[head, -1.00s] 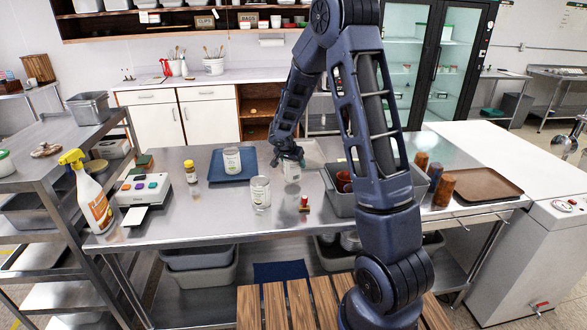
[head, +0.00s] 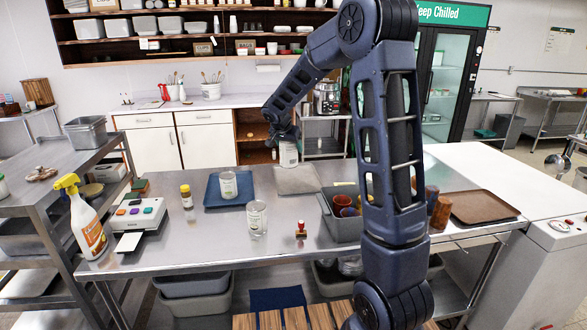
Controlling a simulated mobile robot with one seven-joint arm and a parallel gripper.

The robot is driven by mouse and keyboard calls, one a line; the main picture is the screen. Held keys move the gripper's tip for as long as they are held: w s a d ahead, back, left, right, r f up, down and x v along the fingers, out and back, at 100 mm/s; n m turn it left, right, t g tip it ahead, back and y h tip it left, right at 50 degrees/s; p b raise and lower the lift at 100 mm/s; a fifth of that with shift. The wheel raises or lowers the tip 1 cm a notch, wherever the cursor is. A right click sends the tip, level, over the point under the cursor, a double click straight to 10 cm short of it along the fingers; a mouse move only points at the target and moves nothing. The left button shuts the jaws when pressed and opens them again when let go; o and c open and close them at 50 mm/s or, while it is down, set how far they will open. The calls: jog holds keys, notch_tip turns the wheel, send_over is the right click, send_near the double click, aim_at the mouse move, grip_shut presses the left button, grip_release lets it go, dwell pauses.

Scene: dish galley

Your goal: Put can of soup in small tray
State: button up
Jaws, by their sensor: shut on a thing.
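My gripper (head: 285,137) is shut on a pale can (head: 288,154) and holds it upright in the air. In the picture the can overlaps the far edge of a flat light-grey tray (head: 300,182) on the steel table; the exact gap between them is hard to tell. A blue tray (head: 212,199) lies to the left, with another pale can (head: 228,185) standing on it. A third can (head: 257,218) stands on the table in front of the trays. The labels are too small to read.
A grey bin (head: 345,229) with cups stands right of the trays, partly behind my arm. A red stamp (head: 301,230), a yellow-capped bottle (head: 187,197), a label machine (head: 138,217) and a spray bottle (head: 83,220) are on the table. A brown tray (head: 484,207) lies at right.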

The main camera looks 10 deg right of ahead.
jog(key=w+d+n, duration=0.1)
jog(key=w+d, duration=0.3)
jog(key=w, duration=0.5)
jog(key=w+d, duration=0.4)
jog(key=w, duration=0.5)
jog(key=shift+y, duration=0.3)
jog(key=f, duration=1.9)
jog(key=shift+w+a+f, duration=0.15)
jog(key=shift+a+f, duration=0.05)
jog(key=shift+f, duration=0.05)
jog(key=shift+f, duration=0.1)
jog(key=o, duration=1.3)
